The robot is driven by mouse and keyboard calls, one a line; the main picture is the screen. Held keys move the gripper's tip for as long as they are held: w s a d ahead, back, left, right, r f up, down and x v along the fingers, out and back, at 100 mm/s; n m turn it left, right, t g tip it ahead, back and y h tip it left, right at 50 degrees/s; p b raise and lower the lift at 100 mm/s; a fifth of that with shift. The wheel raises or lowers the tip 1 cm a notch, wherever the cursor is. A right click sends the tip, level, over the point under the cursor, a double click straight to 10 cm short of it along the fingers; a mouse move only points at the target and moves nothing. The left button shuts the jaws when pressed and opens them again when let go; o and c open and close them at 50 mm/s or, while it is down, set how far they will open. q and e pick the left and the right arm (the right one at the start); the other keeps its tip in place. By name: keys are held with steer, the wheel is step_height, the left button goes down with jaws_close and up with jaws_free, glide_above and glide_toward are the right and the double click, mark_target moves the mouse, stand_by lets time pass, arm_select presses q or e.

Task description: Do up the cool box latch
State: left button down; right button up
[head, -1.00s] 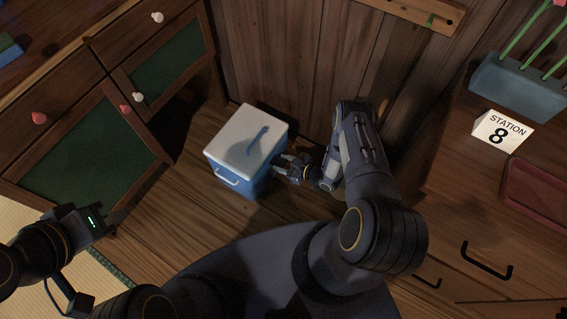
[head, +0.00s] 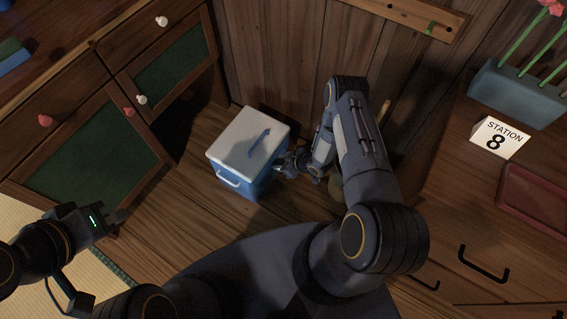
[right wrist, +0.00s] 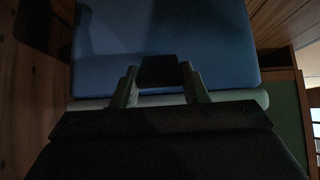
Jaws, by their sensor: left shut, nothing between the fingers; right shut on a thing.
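The cool box has a blue body (head: 238,186) and a white lid (head: 246,138). It stands on the wooden floor, its lid resting flat on top, with a white handle (head: 228,177) on the front. My right gripper (head: 279,169) is at the box's right side. In the right wrist view, its fingers (right wrist: 158,78) are shut on a small dark latch (right wrist: 158,68) against the blue wall (right wrist: 215,45), by the pale lid edge (right wrist: 250,97). Whether the latch is fastened cannot be told. My left gripper (head: 122,217) is shut and empty, far left of the box.
A wooden cabinet with green panels (head: 75,155) stands left of the box. A plank wall (head: 280,50) is behind it. At right, a wooden unit bears a station 8 sign (head: 499,138), a red tray (head: 545,200) and a blue-grey planter (head: 515,92). Floor left of the box is clear.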

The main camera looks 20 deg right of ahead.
steer(key=shift+w+a+r+g+h+b, duration=0.25)
steer(key=shift+r+g+h+b, duration=0.05)
steer(key=shift+g+h, duration=0.55)
steer(key=o, duration=1)
steer(key=shift+r, duration=0.15)
steer(key=p+v, duration=0.2)
steer(key=v, duration=0.5)
steer(key=shift+d+r, duration=0.1)
steer(key=shift+r, duration=0.2)
